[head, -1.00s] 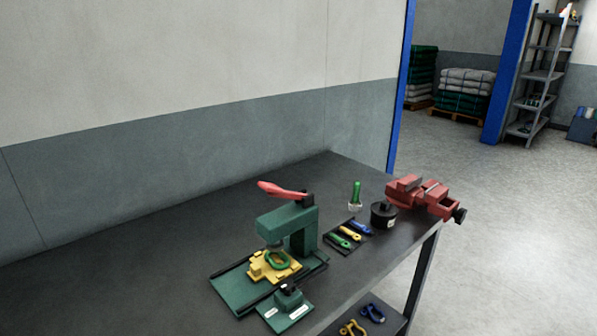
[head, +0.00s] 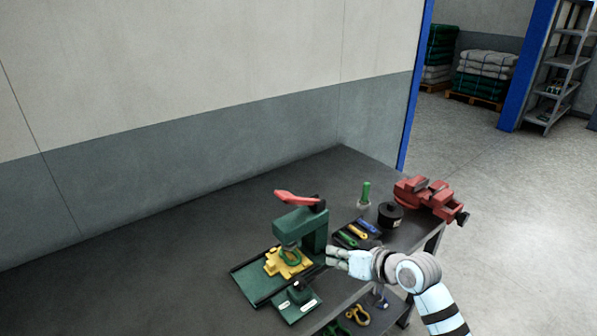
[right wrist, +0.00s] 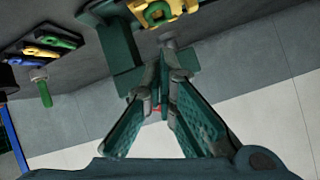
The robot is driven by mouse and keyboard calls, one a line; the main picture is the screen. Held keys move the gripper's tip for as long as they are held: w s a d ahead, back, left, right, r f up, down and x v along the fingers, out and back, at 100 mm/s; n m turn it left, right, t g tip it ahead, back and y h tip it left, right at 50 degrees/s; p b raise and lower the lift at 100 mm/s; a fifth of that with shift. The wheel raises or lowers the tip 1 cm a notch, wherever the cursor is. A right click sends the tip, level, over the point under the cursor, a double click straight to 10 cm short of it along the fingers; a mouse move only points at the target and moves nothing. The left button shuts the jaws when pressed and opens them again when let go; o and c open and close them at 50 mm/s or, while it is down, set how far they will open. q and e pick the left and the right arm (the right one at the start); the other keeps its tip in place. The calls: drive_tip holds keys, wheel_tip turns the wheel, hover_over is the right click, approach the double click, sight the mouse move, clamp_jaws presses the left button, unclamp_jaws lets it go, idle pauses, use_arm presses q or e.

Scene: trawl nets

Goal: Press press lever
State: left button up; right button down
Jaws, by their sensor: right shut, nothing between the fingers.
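The green press (head: 313,228) stands on the dark bench, with its red press lever (head: 297,199) sticking out to the left at the top. A yellow fixture (head: 275,268) with a green ring (head: 292,258) sits under the press head. My right gripper (head: 330,255) is shut and empty, in front of the press and lower than the lever in the head view. In the right wrist view my closed fingers (right wrist: 163,72) overlap the green press (right wrist: 120,50). Only a bit of red shows between them, and most of the lever is hidden. My left gripper is not in view.
A small green box with a black knob (head: 298,300) stands in front of the press. To the right are a tray of coloured shackles (head: 358,234), a green-handled tool (head: 366,193), a black spool (head: 391,215) and a red vise (head: 428,197). The bench's left part is clear.

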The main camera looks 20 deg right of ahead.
drive_tip(key=w+r+t+y, duration=0.1)
drive_tip(key=w+r, duration=0.1)
drive_tip(key=r, duration=0.7)
drive_tip(key=w+d+r+t+y, duration=0.1)
drive_tip(key=w+r+t, duration=0.1)
drive_tip(key=r, duration=0.6)
drive_tip(key=shift+w+r+y, duration=0.35)
drive_tip(key=shift+w+y, duration=0.05)
drive_tip(key=shift+w, duration=0.45)
drive_tip(key=shift+w, duration=0.15)
drive_tip(key=p, duration=0.2)
hover_over(301, 199)
drive_tip(key=s+a, duration=0.1)
drive_tip(key=s, duration=0.1)
wheel_tip(301, 199, down, 6)
drive_tip(key=shift+r, duration=0.1)
drive_tip(key=shift+a, duration=0.1)
